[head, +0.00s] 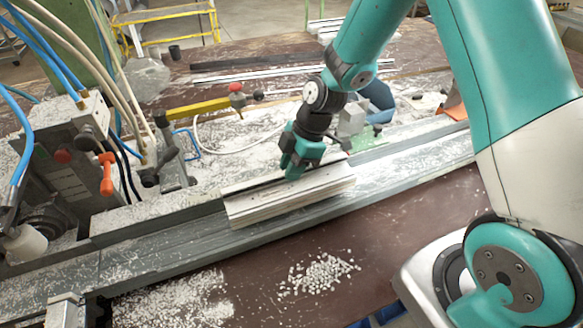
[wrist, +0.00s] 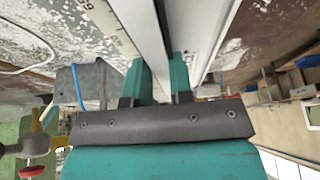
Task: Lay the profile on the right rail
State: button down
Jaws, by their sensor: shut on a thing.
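The profile (head: 285,203) is a long, pale, ribbed bar in the middle of the head view, lying along the direction of the bench's grey rail. My gripper (head: 299,160) is shut on its upper edge. In the wrist view my gripper's two teal fingers (wrist: 164,75) stand either side of a thin wall of the profile (wrist: 143,25). The long grey rail (head: 415,162) runs from lower left to upper right, passing under and beyond the profile. I cannot tell whether the profile touches it or hangs just above.
A machine with hoses (head: 65,150) and an orange-handled lever (head: 106,175) stands at the left. A yellow bar with a red knob (head: 205,108) lies behind the profile. White pellets (head: 318,272) are scattered on the brown table in front. The rail right of the profile looks clear.

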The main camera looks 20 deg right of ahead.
jog(key=shift+f, duration=0.55)
jog(key=shift+f+b, duration=0.4)
jog(key=shift+f, duration=0.05)
jog(key=shift+f, duration=0.15)
jog(key=c, duration=1)
grip_release()
jog(key=shift+s, duration=0.1)
